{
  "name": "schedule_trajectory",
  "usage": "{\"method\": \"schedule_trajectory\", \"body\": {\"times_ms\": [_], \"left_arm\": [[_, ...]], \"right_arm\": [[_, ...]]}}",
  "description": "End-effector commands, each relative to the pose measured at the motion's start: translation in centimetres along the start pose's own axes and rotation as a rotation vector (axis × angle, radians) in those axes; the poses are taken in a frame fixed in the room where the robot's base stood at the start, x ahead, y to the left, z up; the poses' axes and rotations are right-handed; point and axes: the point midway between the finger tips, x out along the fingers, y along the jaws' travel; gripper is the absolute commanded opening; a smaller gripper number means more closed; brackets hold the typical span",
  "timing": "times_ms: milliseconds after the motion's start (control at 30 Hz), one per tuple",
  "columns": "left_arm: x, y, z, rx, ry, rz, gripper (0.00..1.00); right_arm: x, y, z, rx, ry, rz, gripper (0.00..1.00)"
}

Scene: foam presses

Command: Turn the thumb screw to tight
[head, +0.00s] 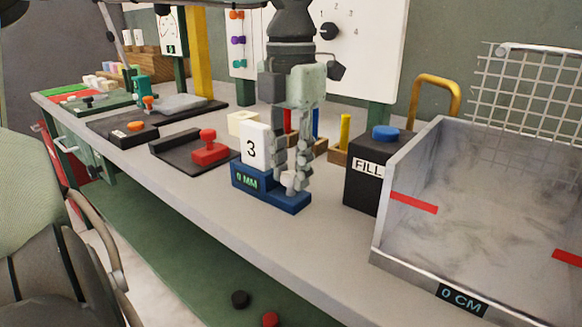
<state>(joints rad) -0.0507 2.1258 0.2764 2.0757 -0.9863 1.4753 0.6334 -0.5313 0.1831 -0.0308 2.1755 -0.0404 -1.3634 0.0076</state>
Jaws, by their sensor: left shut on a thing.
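My left gripper (289,178) points down over the blue gauge (291,203), which stands near the front edge of the bench. Its fingers are shut on a small pale part at the right end of the gauge, which I take to be the thumb screw; the fingers hide most of it. The gauge's display reads "0 MM". No tight or loose marking is readable. My right gripper is not in view.
Right of the gauge stand a black FILL box (367,184) with a blue button and a large grey bin (408,248) reading "0 CM". A black tray with a red clamp (209,150) lies to the left. A yellow post (345,132) stands behind. Bare bench lies in front.

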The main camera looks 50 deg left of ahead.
Motion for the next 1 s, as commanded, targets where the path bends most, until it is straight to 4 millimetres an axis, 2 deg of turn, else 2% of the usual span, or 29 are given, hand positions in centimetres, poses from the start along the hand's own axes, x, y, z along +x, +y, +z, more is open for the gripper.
{"method": "schedule_trajectory", "body": {"times_ms": [400, 1000], "left_arm": [[-0.01, -0.01, -0.06, 0.278, 0.002, 0.0, 0.0], [0.0, 0.01, -0.05, 0.363, 0.002, 0.001, 0.0]], "right_arm": [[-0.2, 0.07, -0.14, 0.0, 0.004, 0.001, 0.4], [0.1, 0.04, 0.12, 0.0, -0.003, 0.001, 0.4]]}}
